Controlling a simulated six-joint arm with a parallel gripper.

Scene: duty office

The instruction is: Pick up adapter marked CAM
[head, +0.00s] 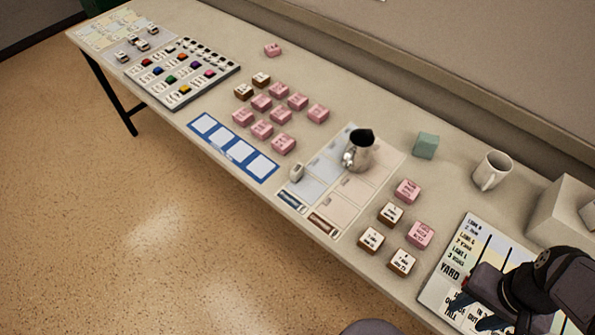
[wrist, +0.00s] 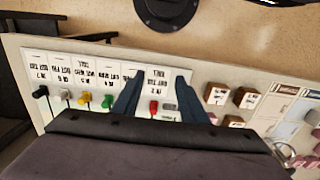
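I cannot read the marking CAM on any object in either view. In the head view my gripper (head: 471,313) is at the lower right, over the printed board (head: 470,240). In the wrist view my gripper (wrist: 158,77) has its two dark fingers apart, with nothing held between them. A red piece (wrist: 153,106) shows between the fingers in the image, and a grey piece (wrist: 170,106) lies beside it. Black (wrist: 40,92), yellow (wrist: 83,98) and green (wrist: 107,100) pieces stand in a row to the left, below upside-down labels. Which piece is the adapter I cannot tell.
Several pink blocks (head: 283,144) and brown-sided blocks (head: 391,213) are on the table. A rack with coloured pieces (head: 183,73) is at the far left.

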